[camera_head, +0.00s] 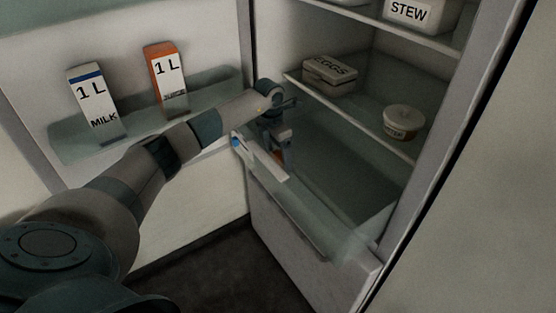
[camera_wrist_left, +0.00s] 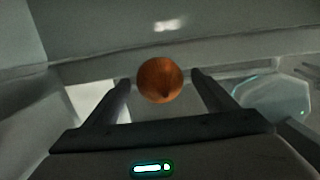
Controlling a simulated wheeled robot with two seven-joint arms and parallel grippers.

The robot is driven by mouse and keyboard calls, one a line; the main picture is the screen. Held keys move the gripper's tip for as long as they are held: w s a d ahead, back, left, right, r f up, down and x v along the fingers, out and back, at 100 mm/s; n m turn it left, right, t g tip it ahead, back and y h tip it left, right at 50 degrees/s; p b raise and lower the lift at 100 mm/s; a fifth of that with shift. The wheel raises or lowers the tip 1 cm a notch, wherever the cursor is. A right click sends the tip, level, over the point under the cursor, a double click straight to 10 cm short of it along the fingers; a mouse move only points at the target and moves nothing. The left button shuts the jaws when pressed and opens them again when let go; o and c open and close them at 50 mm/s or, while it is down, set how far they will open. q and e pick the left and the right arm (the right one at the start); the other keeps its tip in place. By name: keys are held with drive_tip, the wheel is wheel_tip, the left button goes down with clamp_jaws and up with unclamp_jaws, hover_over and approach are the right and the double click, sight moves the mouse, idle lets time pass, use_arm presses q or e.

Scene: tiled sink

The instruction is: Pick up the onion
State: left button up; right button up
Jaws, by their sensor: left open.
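The onion (camera_wrist_left: 160,81) is a round orange-brown ball, seen in the left wrist view between the two fingers near their tips. I cannot tell whether either finger touches it. In the head view only a small orange patch of it (camera_head: 279,157) shows, low inside the fridge drawer and mostly hidden by my gripper. My left gripper (camera_head: 281,153) reaches down into the drawer, fingers open on either side of the onion. My right gripper is not in view.
The pulled-out drawer (camera_head: 325,250) has a pale front edge close to my left wrist. A glass shelf above holds an egg box (camera_head: 330,75) and a round tub (camera_head: 403,121). A milk carton (camera_head: 93,103) and an orange carton (camera_head: 166,80) stand in the open door.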

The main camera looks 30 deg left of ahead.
use_arm(q)
drive_tip(key=c, duration=1.2)
drive_tip(key=shift+c, duration=0.2)
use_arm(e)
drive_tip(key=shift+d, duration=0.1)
use_arm(q)
drive_tip(key=shift+r, duration=0.15)
